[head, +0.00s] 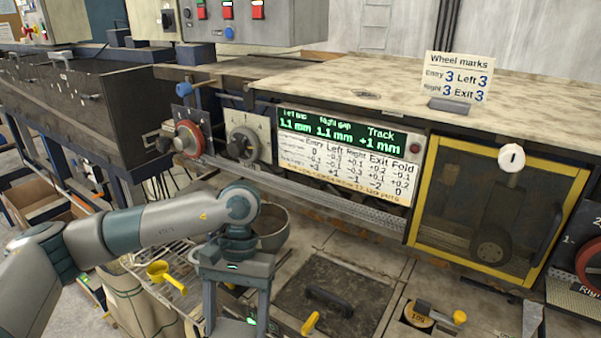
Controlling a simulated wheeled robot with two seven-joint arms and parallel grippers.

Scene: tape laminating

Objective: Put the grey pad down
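My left gripper (236,322) points down in front of the machine, left of the dark floor plate. Its two fingers are wide apart, with their lower ends near the bottom edge of the picture. My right gripper is not in view.
A dark plate with a handle (328,300) lies right of my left gripper. A metal bowl (272,230) is behind it, and a yellow scoop (166,274) is to its left. A yellow-framed guard (468,200) and a display panel (345,150) face me.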

